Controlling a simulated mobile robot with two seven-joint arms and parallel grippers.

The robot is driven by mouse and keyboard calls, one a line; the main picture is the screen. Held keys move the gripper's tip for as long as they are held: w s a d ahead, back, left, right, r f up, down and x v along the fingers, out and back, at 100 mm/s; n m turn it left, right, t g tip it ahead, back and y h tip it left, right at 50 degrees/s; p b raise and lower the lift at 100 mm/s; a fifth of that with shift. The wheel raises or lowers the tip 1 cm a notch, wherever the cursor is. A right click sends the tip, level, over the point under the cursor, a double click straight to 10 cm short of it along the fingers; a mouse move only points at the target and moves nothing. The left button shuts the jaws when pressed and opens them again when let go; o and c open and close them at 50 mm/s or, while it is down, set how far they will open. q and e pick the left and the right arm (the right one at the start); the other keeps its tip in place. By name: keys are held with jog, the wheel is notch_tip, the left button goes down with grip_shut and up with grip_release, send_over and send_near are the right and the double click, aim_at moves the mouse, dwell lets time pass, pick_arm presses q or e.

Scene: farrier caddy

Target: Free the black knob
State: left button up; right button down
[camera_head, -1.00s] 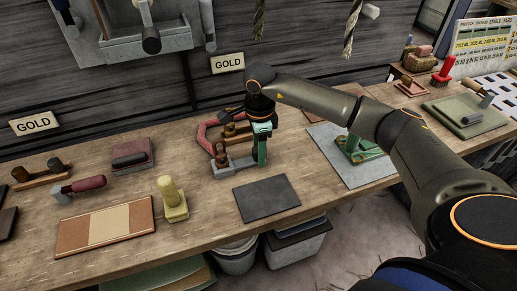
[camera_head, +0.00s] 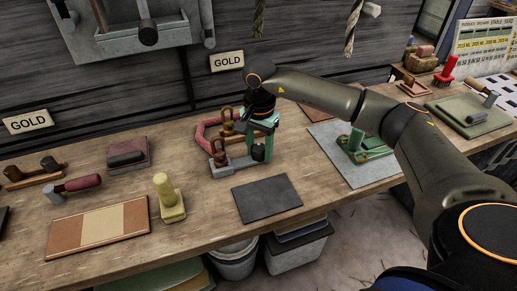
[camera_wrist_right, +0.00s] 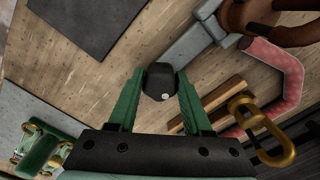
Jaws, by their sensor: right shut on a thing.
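The black knob (camera_head: 258,153) sits at the right end of a grey metal base (camera_head: 222,171) with a brown upright piece (camera_head: 218,152), on the workbench. My right gripper (camera_head: 262,150) reaches down from above with green fingers on either side of the knob. In the right wrist view, the knob (camera_wrist_right: 159,80) is between the fingertips, and the grey base (camera_wrist_right: 196,38) runs off to its upper right. My right gripper is shut on the knob. Whether the knob still touches the base is unclear. My left gripper is not in view.
A wooden piece with a brass shackle (camera_wrist_right: 262,124) and a pink-red curved handle (camera_head: 203,134) lie close behind. A dark mat (camera_head: 267,198) lies in front. A green fixture (camera_head: 365,147) stands on a grey sheet to the right. A yellow-handled block (camera_head: 168,198) stands left.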

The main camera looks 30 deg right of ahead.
aim_at(259, 147)
jog(key=n, duration=0.2)
jog(key=shift+s+f+n, duration=0.1)
jog(key=shift+f+n, duration=0.15)
jog(key=shift+n, duration=0.05)
jog(key=shift+a, duration=0.1)
dwell(0.3)
jog(key=c, duration=0.8)
grip_release()
jog(key=o, duration=0.3)
jog(key=shift+r, duration=0.1)
jog(key=shift+r+p, duration=1.6)
jog(key=shift+r, duration=1)
